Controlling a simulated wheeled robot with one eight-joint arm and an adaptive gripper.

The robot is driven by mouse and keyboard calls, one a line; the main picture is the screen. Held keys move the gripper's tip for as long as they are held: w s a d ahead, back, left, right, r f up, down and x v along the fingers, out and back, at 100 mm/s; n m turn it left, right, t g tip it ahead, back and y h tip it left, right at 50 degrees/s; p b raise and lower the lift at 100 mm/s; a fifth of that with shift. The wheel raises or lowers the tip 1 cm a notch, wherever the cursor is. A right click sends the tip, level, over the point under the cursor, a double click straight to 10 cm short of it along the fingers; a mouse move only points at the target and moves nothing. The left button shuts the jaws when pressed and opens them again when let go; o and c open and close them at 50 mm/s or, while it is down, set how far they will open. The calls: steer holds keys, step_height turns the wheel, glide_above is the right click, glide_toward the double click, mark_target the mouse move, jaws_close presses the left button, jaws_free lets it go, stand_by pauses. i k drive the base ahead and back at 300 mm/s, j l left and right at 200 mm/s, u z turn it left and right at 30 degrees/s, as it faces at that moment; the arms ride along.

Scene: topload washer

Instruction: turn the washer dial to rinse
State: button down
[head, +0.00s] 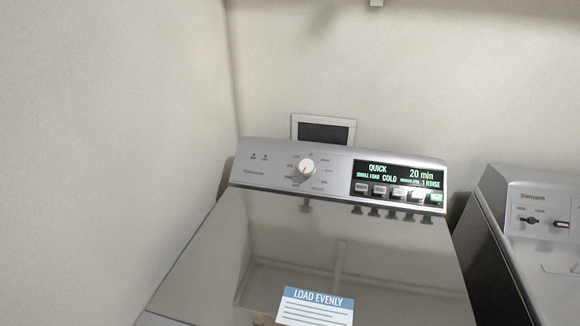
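The washer (265,240) stands in the middle of the head view with its lid shut. Its dial (307,166) is a round white knob with a small reddish pointer mark, set on the grey control panel (250,170) at the back. Small labels ring the dial; they are too small to read surely. The display (398,176) right of the dial shows QUICK, 20 min, COLD and 1 RINSE in green and white. My gripper is not in view, and nothing touches the dial.
A row of buttons (380,190) sits under the display. A LOAD EVENLY label (315,308) lies on the glossy lid. A second machine (530,220) stands close on the right. A wall (110,140) bounds the left side. A dark framed panel (323,130) is behind the washer.

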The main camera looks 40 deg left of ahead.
mark_target(307, 167)
steer(key=u, duration=1.45)
